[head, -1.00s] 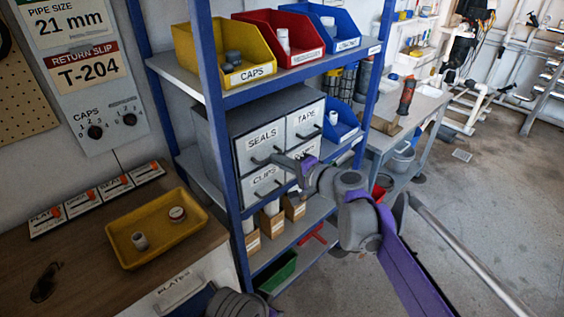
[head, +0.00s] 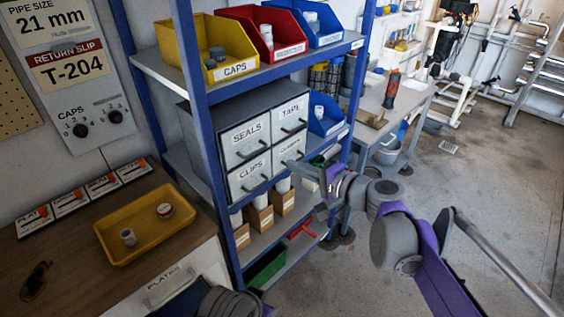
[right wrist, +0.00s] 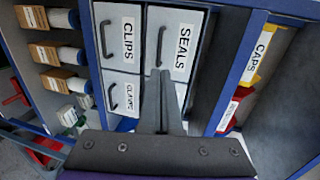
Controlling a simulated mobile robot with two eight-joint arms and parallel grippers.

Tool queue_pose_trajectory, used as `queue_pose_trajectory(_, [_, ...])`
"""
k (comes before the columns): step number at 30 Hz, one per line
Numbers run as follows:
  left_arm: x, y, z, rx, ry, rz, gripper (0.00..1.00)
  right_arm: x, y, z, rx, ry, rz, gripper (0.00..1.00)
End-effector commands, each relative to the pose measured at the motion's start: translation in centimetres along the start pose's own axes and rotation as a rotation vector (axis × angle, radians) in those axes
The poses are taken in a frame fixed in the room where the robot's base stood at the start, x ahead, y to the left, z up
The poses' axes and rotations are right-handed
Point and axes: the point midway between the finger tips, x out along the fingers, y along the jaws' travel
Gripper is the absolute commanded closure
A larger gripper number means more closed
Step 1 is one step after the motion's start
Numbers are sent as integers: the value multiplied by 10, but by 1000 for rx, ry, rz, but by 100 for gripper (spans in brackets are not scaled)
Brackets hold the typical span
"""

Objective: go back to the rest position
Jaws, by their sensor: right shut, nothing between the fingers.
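My right gripper (head: 292,164) is shut and empty in front of the shelf unit, just off the drawer block's right side in the head view. In the right wrist view its fingers (right wrist: 160,78) are together, pointing at the drawers marked CLIPS (right wrist: 122,38) and SEALS (right wrist: 174,42). The drawers look closed. The purple and grey right arm reaches in from the lower right. Part of my left arm shows at the bottom edge of the head view; its gripper is out of view.
The blue-post shelf (head: 198,100) carries a yellow CAPS bin (head: 235,72), a red bin (head: 283,60) and blue bins. A yellow tray (head: 112,252) with two small parts lies on the wooden bench at left. Open floor (head: 440,190) lies to the right.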

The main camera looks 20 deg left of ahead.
Motion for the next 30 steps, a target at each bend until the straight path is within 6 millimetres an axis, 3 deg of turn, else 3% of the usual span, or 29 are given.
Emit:
queue_pose_trajectory(3, [1, 0, 0, 0, 0, 0, 50, -14, 0, -1, 1, 2, 0, 100])
queue_pose_trajectory(10, [1, 0, 0, 0, 0, 0, 50, -22, 0, 0, -2, 2, 2, 100])
queue_pose_trajectory(14, [-1, 0, -1, 0, 1, 0, 50, -42, 12, 3, -44, 17, 62, 100])
queue_pose_trajectory(17, [-4, 0, -4, 0, 2, 0, 50, -80, 40, 12, -127, 44, 186, 100])
queue_pose_trajectory(27, [-17, 0, -15, 0, 11, 0, 50, -275, 194, 64, -451, 144, 841, 100])
queue_pose_trajectory(30, [-20, 0, -17, 0, 13, 0, 50, -323, 230, 79, -510, 160, 1007, 100])
